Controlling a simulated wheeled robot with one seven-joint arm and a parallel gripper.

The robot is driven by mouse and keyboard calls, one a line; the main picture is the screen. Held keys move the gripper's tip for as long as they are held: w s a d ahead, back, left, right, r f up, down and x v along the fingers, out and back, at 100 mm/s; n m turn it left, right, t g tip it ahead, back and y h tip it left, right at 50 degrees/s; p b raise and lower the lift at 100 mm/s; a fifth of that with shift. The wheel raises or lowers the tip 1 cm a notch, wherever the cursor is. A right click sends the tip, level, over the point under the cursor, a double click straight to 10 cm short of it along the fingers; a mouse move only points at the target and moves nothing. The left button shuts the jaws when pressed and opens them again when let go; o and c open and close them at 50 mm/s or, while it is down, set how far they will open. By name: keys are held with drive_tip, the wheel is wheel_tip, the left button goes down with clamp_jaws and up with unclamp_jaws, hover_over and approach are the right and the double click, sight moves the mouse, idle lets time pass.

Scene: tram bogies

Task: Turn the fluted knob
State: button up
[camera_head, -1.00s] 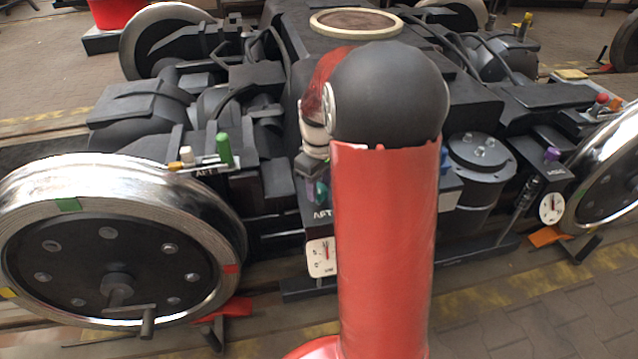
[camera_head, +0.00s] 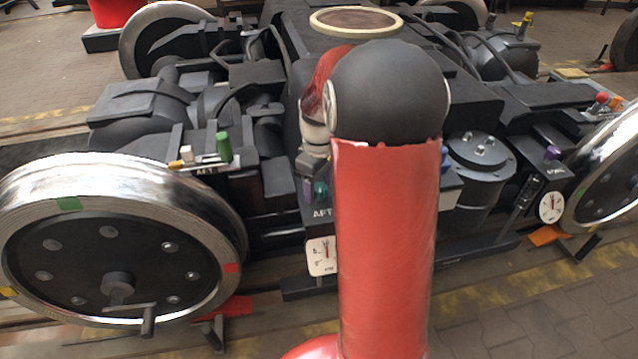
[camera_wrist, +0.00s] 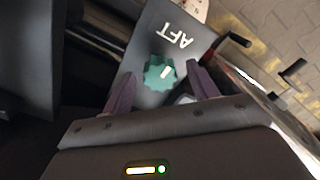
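The fluted knob (camera_wrist: 160,73) is teal with a white pointer mark. In the wrist view it sits on a dark grey panel (camera_wrist: 150,97) lettered AFT. My gripper (camera_wrist: 161,70) is open, with one purple finger on each side of the knob and a visible gap on both sides. I cannot tell how far the fingertips are from the panel. In the head view only a small part of the knob (camera_head: 320,189) shows beside a purple finger. My red and black arm hides the rest.
A dark cylinder (camera_head: 478,165) is right of my arm. In the wrist view, a black-handled lever (camera_wrist: 234,40) is near the panel.

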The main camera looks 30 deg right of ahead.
sight(319, 187)
wheel_tip(319, 187, up, 8)
drive_tip(key=shift+f+p, duration=0.1)
drive_tip(key=shift+p, duration=0.25)
idle(0.6)
drive_tip(key=s+a+r+m+t, duration=0.2)
drive_tip(key=s+a, duration=0.5)
drive_tip(key=s, duration=0.3)
drive_tip(key=s+a+r+m+t, duration=0.3)
drive_tip(key=s+a, duration=0.4)
drive_tip(key=s, duration=0.3)
drive_tip(key=shift+t, duration=0.3)
drive_tip(key=shift+d+r, duration=0.1)
